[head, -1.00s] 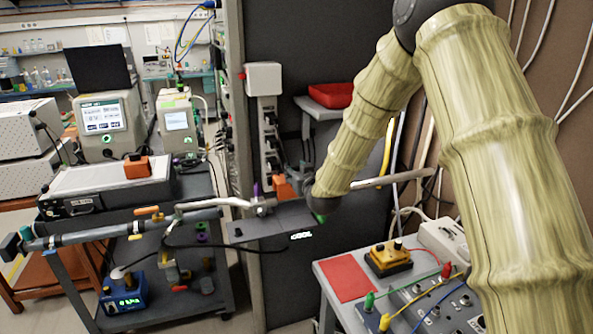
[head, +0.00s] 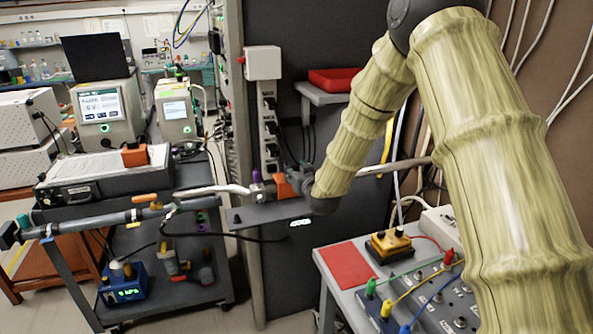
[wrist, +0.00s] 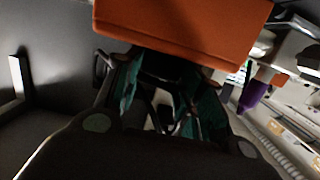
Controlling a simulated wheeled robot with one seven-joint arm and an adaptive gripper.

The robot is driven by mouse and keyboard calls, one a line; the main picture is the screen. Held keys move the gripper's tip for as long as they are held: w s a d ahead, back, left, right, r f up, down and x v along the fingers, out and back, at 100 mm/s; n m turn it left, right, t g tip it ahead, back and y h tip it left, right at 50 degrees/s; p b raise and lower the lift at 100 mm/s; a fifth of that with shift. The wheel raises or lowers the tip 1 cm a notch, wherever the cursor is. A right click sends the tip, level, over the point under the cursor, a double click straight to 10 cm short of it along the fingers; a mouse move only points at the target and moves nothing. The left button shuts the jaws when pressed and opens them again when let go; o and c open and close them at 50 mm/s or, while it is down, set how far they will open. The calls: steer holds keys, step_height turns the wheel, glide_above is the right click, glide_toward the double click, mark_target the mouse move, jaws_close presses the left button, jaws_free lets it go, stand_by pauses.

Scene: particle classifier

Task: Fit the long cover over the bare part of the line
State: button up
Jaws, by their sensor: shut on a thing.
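An orange block-like cover (head: 285,186) is at my gripper (head: 303,180), beside the upright power strip. In the wrist view the orange cover (wrist: 185,30) spans the top, at the fingertips of my gripper (wrist: 168,80), which is shut on it. The line shows as a grey-sleeved pipe (head: 95,228) at left and a pale bare stretch (head: 215,190) running toward the cover. A pale pipe (head: 395,165) continues right of my wrist. My arm hides the line between. I cannot tell whether the cover touches the line.
A dark flat panel (head: 265,215) with a lit display lies just below the cover. Another orange block (head: 134,155) rests on the instrument at left. A bench with a red mat (head: 346,265) and cables stands at lower right. A cart (head: 200,290) stands below the pipe.

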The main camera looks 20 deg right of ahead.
steer(key=o, duration=1.2)
steer(key=shift+s, duration=0.1)
steer(key=s+r, duration=0.1)
steer(key=s, duration=1)
steer(key=shift+s+d+r, duration=0.15)
steer(key=shift+s+r, duration=0.2)
steer(key=shift+r, duration=0.05)
